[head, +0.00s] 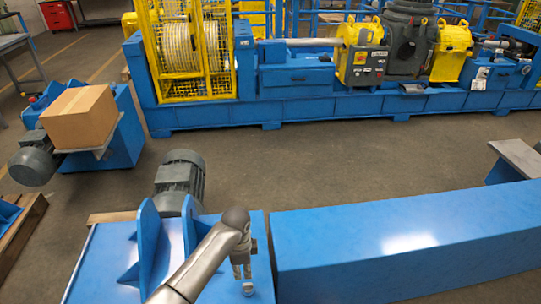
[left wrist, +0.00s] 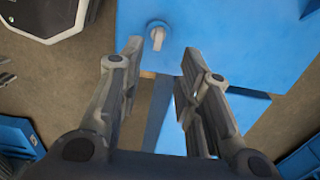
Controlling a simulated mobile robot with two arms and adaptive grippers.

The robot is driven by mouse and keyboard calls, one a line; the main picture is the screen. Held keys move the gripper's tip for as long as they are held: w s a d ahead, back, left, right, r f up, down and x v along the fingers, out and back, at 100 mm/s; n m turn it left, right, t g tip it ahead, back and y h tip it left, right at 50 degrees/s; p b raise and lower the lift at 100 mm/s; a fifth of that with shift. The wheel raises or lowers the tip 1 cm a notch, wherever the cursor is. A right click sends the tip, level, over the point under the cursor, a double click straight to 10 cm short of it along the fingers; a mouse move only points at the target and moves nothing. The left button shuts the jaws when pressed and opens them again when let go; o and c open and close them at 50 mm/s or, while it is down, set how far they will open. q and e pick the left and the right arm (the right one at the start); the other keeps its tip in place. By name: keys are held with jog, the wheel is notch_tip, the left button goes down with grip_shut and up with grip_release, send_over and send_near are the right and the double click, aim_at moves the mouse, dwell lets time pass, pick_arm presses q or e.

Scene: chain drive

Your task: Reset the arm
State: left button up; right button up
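My left arm comes in from the bottom of the head view, and its left gripper (head: 241,268) points down over the blue machine base (head: 105,262). In the left wrist view the two fingers of the left gripper (left wrist: 160,62) stand apart with nothing between them. A small grey round fitting (head: 248,289) sits on the blue surface just below the fingertips. It also shows in the left wrist view (left wrist: 157,38), beyond the fingertips and apart from them. My right gripper is in neither view.
A long blue beam (head: 400,245) lies to the right of the gripper. A grey motor (head: 180,178) and upright blue brackets (head: 147,243) stand behind and left. A cardboard box (head: 80,116) rests on another machine. Open floor (head: 330,165) lies before the large blue machine.

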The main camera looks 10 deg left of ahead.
pick_arm(q)
jog(key=s+n+t+h, duration=0.1)
jog(key=s+n, duration=0.4)
jog(key=s, duration=0.7)
jog(key=s+a+r+n+t, duration=0.3)
jog(key=s+a+r+n, duration=0.2)
jog(key=s+r+n, duration=0.6)
jog(key=s+f+m+g+b, duration=0.1)
jog(key=s+f+m+b, duration=0.1)
jog(key=f, duration=1.3)
jog(key=s+f+m+g+b, duration=0.1)
jog(key=s+f, duration=0.1)
jog(key=f, duration=1.4)
jog(key=s+a+f+g+y+b, duration=0.1)
jog(key=s+a+f+b, duration=0.1)
jog(key=s+f, duration=1.4)
jog(key=shift+a+f+b, duration=0.3)
jog(key=shift+a+f, duration=0.1)
jog(key=shift+f, duration=0.1)
